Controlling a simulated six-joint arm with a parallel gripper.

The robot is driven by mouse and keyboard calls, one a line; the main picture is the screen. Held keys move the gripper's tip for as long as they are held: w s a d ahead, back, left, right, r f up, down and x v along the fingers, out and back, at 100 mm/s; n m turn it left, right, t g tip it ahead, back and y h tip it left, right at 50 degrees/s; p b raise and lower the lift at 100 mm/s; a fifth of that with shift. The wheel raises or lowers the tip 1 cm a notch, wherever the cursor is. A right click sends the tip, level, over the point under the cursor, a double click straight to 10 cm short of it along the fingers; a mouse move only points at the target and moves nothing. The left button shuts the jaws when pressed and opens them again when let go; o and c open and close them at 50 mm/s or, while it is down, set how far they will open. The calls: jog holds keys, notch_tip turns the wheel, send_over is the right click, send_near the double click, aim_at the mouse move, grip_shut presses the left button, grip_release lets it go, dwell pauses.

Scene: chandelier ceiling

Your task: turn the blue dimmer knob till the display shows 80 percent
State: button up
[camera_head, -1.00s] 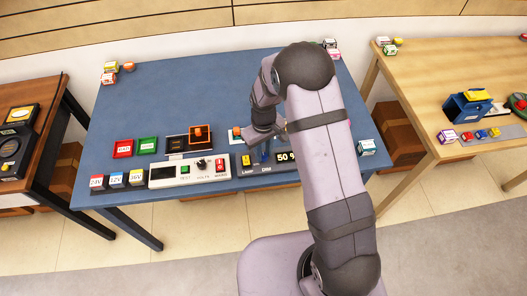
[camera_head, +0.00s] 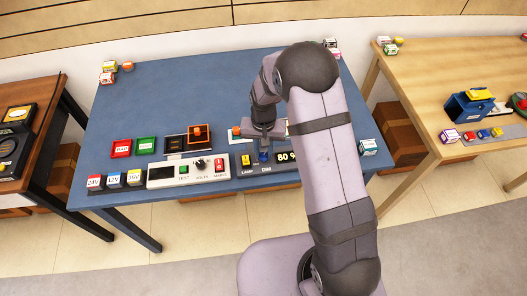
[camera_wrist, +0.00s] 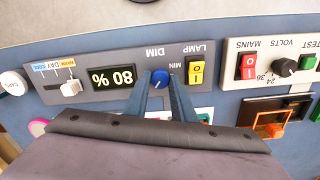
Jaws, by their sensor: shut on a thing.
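The blue dimmer knob (camera_wrist: 160,77) sits on the grey panel marked DIM, between the display and the lamp switch in the wrist view. My gripper (camera_wrist: 160,88) is shut on the knob, with one finger on each side of it. The black display (camera_wrist: 114,77) beside the knob reads 80 %, upside down in this view. In the head view the display (camera_head: 286,157) also reads 80 and is partly hidden by my arm. My gripper (camera_head: 264,148) there points down at the knob.
A yellow lamp switch (camera_wrist: 196,72) is close beside the knob. A white slider (camera_wrist: 70,88) is on the display's other side. A panel with a red mains switch (camera_head: 219,164) and a black volts knob (camera_head: 200,163) stands to the left. The blue table's (camera_head: 180,90) back is mostly clear.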

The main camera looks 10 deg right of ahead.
aim_at(263, 155)
jog(key=shift+w+r+m, duration=0.1)
jog(key=shift+m, duration=0.3)
jog(key=o, duration=1.1)
jog(key=shift+c, duration=0.2)
jog(key=shift+r+b, duration=1.1)
jog(key=shift+r, duration=2.55)
jog(key=shift+n, duration=0.3)
